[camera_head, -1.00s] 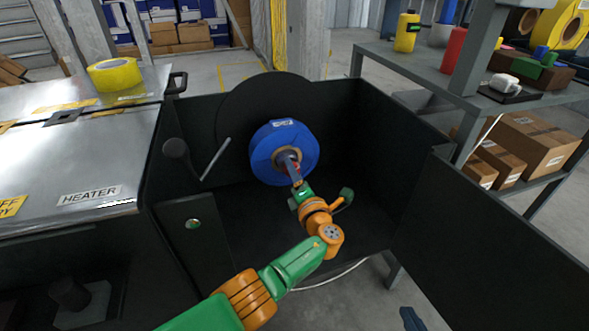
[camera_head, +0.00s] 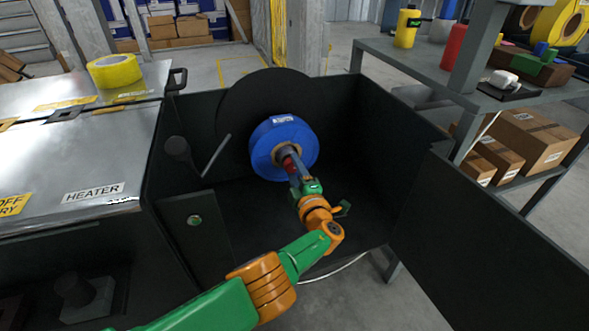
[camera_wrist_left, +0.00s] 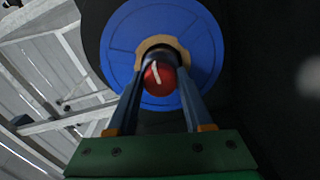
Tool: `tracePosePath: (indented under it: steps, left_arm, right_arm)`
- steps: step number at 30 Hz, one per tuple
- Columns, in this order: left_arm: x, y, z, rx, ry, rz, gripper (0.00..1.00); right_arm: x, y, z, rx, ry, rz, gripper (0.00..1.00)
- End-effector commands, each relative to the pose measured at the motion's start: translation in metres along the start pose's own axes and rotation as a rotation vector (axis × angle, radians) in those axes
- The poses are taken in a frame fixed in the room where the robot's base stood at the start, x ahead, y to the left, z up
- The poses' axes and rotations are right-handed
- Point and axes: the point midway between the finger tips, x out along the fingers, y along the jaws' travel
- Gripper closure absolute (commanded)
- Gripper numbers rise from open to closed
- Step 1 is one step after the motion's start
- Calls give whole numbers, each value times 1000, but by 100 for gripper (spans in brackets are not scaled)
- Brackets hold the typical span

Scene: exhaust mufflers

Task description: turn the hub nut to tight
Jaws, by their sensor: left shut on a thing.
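The red hub nut (camera_wrist_left: 158,76) with a white mark sits at the centre of the blue reel (camera_wrist_left: 122,55) in the left wrist view. In the head view the nut (camera_head: 288,163) is partly covered by my fingers, in front of the blue reel (camera_head: 262,150) and its tan core. My left gripper (camera_head: 290,163) reaches in from the front and is shut on the nut. In the left wrist view its two fingers (camera_wrist_left: 159,84) lie on either side of the nut. My right gripper is not in view.
A large black disc (camera_head: 240,105) stands behind the reel, inside an open black bay with walls on both sides. A black crank handle (camera_head: 177,150) is at its left. The heater cover (camera_head: 90,160) is further left, and a grey shelf (camera_head: 430,65) with items is at right.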

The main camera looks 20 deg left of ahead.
Motion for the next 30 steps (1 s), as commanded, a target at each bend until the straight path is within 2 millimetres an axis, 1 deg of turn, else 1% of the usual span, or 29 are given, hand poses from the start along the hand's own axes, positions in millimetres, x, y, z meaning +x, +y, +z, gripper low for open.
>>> tracePosePath:
  steps: [16,17,18,20,30]
  left_arm:
    - [0,2,0,24,-2,4,100]
    - [0,2,0,24,-2,4,46]
    - [0,2,0,24,-1,4,35]
    - [0,1,0,23,-1,3,19]
    - [0,0,0,23,-1,1,19]
  right_arm:
    - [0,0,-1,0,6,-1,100]
    - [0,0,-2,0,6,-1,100]
    - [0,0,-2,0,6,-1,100]
    - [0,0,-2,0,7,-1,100]
    - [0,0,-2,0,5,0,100]
